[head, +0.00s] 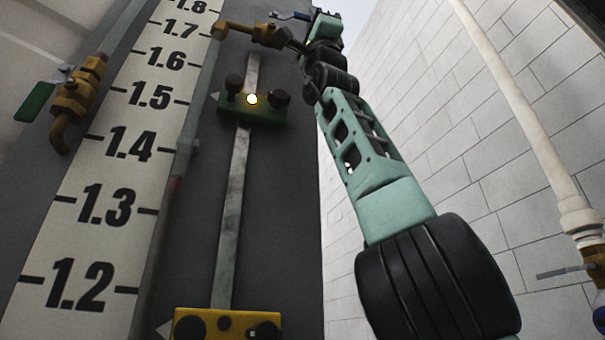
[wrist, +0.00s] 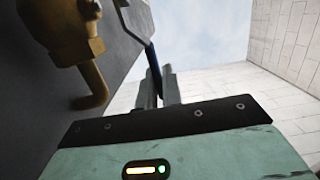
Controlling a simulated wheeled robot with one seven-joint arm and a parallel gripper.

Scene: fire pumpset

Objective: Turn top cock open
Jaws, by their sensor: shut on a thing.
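The top cock (head: 262,34) is a brass valve high on the dark panel, at the top of the scale. It also shows in the wrist view, at the upper left (wrist: 72,32), with its bent outlet pipe pointing down. Its lever has a bare metal stem and a blue grip (head: 293,15). In the wrist view the blue grip (wrist: 152,60) runs down between the two grey fingers of my gripper (wrist: 158,88). My gripper is shut on this lever, beside the valve body. In the head view the fingertips are small and hard to make out.
A second brass cock (head: 80,92) with a green lever is at the left. A green clamp (head: 253,106) and a yellow clamp (head: 228,325) sit on the metal rail. A white pipe (head: 525,105) runs along the right block wall. Open space lies between my arm and that wall.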

